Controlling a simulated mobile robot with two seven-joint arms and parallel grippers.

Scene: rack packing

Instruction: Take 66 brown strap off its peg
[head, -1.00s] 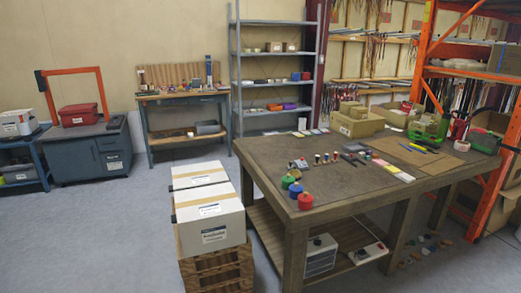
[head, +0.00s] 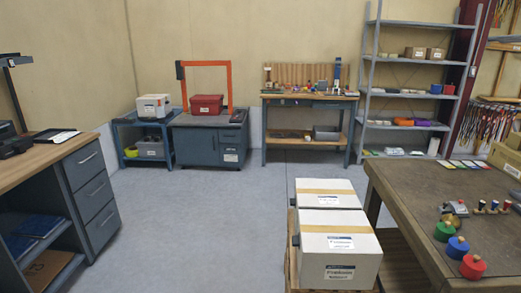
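Neither of my grippers is in the head view. Many thin straps or cords (head: 488,130) in mixed colours hang in a bundle at the right edge, beyond the grey shelf. They are too small to tell single straps or pegs apart. I cannot pick out a strap marked 66. The far workbench (head: 310,97) has a wooden back panel (head: 300,75) with small items along it, too small to make out.
A desk with drawers (head: 88,190) is at left. A grey shelf (head: 410,90) and a cabinet with a red box (head: 207,104) stand behind. The floor (head: 210,220) between is clear.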

